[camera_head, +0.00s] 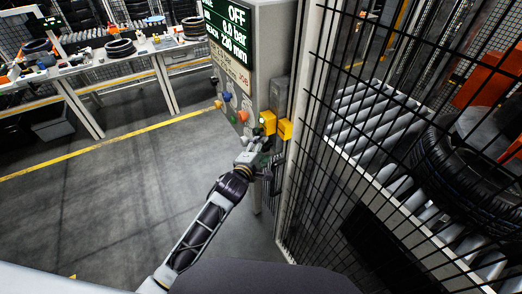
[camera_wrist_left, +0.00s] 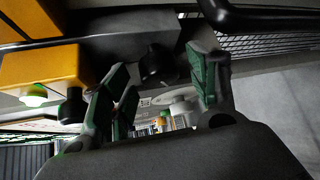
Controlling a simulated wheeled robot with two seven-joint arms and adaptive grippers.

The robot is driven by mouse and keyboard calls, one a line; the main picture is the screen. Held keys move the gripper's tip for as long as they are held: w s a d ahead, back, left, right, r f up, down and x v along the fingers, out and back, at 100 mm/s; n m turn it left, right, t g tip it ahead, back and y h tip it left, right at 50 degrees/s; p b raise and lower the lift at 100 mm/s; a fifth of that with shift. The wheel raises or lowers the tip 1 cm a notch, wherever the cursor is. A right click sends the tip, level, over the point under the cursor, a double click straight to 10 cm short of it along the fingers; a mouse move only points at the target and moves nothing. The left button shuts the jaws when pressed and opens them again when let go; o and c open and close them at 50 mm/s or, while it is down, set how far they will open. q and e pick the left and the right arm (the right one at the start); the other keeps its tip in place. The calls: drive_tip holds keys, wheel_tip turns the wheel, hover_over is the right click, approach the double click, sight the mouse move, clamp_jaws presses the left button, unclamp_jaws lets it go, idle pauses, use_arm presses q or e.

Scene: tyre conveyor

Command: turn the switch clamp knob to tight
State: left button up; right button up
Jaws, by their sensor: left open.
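A dark knob-like part (camera_wrist_left: 158,64) shows in the left wrist view, on the underside of a dark grey housing. My left gripper (camera_wrist_left: 160,78) is open, with its green-padded fingers on either side of this part; I cannot tell whether they touch it. No label or knob position can be read. In the head view my left gripper (camera_head: 266,162) is at the control cabinet's (camera_head: 265,60) side, just below two yellow boxes (camera_head: 285,129), and hides what lies behind it. My right gripper is not in view.
A yellow box with a green button (camera_wrist_left: 34,95) and a second black knob (camera_wrist_left: 72,105) are beside the fingers. A display (camera_head: 228,35) reads OFF. A black mesh fence (camera_head: 345,110) stands right, with a tyre (camera_head: 440,175) behind it.

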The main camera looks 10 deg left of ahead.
use_arm(q)
drive_tip(key=c, duration=1)
drive_tip(key=m+t+b, duration=0.1)
drive_tip(key=b, duration=0.1)
drive_tip(key=m+t+b, duration=0.1)
drive_tip(key=b, duration=0.2)
drive_tip(key=shift+f, duration=0.4)
drive_tip(key=shift+f+m+t+h+b, duration=0.15)
drive_tip(key=shift+m+t+h+b, duration=0.25)
drive_tip(key=shift+m+t+b, duration=1)
drive_tip(key=shift+b, duration=0.55)
drive_tip(key=o, duration=1)
